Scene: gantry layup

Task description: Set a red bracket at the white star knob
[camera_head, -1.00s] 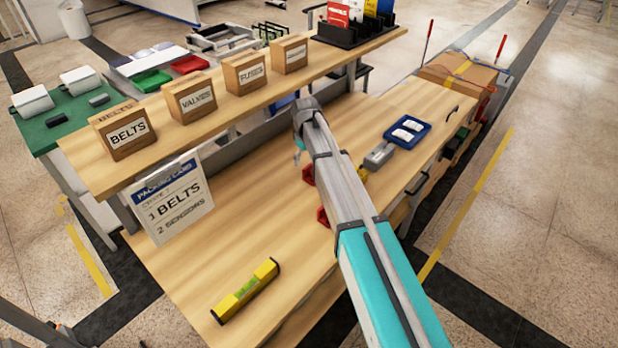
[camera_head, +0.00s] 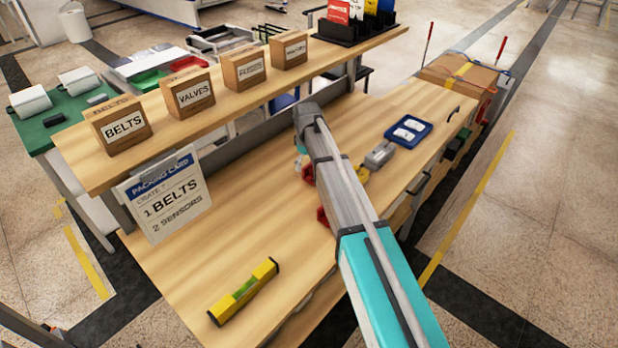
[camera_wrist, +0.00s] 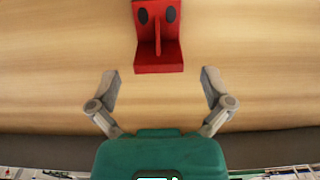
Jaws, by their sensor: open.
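A red bracket (camera_wrist: 158,58), with a base, an upright plate with two dark holes and a rib, stands on the wooden bench in the wrist view. My gripper (camera_wrist: 160,76) is open and empty, its two fingers apart just short of the bracket. In the head view, one red bracket (camera_head: 308,173) and another red piece (camera_head: 323,216) show at the left edge of my arm, partly covered by it. I cannot make out a white star knob in either view.
A yellow level (camera_head: 243,292) lies at the bench's near end. A grey block (camera_head: 379,155) and a blue tray (camera_head: 408,131) lie right of my arm.

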